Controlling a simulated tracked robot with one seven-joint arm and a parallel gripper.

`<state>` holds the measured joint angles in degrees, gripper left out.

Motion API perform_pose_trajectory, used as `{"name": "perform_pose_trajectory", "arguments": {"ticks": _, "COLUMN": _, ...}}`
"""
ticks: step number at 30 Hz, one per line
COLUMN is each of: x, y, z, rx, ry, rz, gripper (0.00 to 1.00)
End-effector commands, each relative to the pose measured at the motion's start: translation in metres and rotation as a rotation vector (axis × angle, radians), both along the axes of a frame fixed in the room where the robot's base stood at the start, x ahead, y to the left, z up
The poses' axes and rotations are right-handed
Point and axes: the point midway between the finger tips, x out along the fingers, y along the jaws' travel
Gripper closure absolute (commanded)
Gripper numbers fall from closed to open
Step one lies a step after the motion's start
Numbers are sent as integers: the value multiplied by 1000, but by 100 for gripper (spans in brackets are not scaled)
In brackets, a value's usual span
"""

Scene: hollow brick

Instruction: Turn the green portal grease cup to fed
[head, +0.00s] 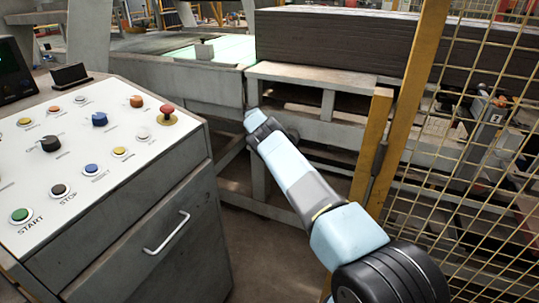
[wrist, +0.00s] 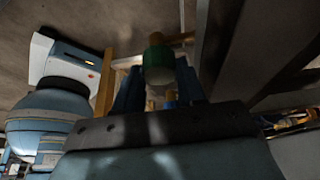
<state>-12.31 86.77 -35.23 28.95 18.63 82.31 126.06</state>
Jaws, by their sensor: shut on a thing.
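The green grease cup (wrist: 158,65) shows in the wrist view, a short cylinder with a green band and a paler end. My gripper (wrist: 160,80) is shut on it, with one dark finger on each side of the cup. Any mark showing which way the cup is turned cannot be made out. In the head view my arm reaches forward to the conveyor frame's side; the fingers and the cup are hidden there.
A control desk (head: 100,150) with several buttons and knobs stands at left. A yellow post (head: 412,100) and mesh fence (head: 480,130) stand close on the right of my arm. The machine frame (head: 330,130) bears a dark stack (head: 335,40). Bare floor shows between desk and frame.

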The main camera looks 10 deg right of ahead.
Motion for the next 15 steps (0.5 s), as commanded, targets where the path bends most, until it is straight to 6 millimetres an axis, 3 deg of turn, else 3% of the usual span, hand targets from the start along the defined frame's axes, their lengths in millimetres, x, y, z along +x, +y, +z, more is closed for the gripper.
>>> {"name": "perform_pose_trajectory", "arguments": {"ticks": 15, "x": -1, "y": 1, "z": -6, "rx": 2, "ry": 11, "rz": -199, "gripper": 91}}
